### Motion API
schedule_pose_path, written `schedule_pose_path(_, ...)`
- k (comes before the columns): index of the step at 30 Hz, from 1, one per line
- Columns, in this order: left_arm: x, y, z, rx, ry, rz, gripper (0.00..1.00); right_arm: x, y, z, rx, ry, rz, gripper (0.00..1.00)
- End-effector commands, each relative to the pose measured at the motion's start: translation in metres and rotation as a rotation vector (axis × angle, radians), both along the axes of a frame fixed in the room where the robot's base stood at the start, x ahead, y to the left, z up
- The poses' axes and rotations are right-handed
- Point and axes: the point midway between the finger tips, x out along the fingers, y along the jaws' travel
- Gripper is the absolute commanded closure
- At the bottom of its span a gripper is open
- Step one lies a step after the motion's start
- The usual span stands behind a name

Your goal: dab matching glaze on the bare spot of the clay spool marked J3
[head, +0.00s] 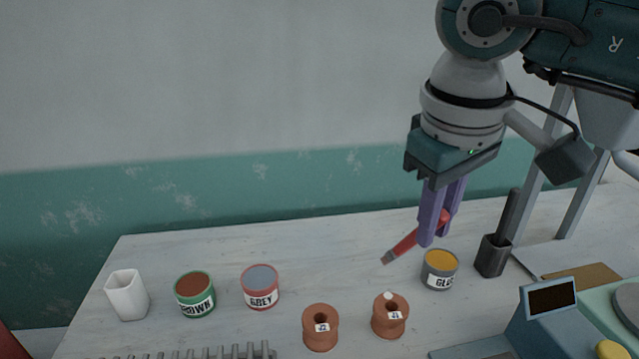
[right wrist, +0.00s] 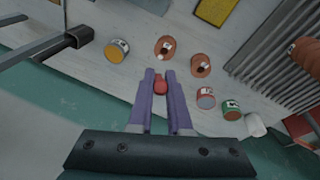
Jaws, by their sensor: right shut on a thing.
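My right gripper (head: 440,232) is shut on a red brush-like tool (head: 405,244), held tilted above the table with its dark tip toward the lower left. Its red end (right wrist: 160,86) shows between the purple fingers in the right wrist view. Below stand two brown clay spools: a left one (head: 320,338) whose label seems to read J2, and a right one (head: 389,325) with a label too small to read surely and a pale spot on its top rim. Pots stand behind: brown (head: 196,304), grey (head: 260,296) and an amber-filled one (head: 439,278) with its label partly readable.
A white cup (head: 126,296) stands at the left. A dark holder (head: 492,256) with a black-handled tool stands right of the amber pot. A ridged rack (head: 230,353) lies at the front. A blue-grey device (head: 540,318) fills the front right. Another brown object (right wrist: 306,50) is by the rack.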

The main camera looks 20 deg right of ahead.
Motion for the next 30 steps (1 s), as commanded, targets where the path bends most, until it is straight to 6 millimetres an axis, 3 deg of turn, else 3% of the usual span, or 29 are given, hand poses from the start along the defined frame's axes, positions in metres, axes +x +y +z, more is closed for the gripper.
schedule_pose_path(1, 0.0, 0.0, -0.008, 0.001, 0.0, -0.001, 0.5, 0.001, -0.001, -0.01, -0.005, -0.001, 0.002, 1.0)
schedule_pose_path(11, 0.0, 0.003, -0.017, 0.009, -0.001, -0.005, 0.5, 0.001, -0.003, -0.025, -0.011, -0.001, 0.006, 1.0)
schedule_pose_path(21, 0.0, 0.003, -0.04, 0.011, -0.003, -0.007, 0.5, 0.001, -0.003, -0.056, -0.012, -0.001, 0.005, 1.0)
schedule_pose_path(30, 0.001, 0.003, -0.045, 0.01, -0.002, -0.005, 0.5, 0.001, -0.003, -0.065, -0.012, -0.003, 0.006, 1.0)
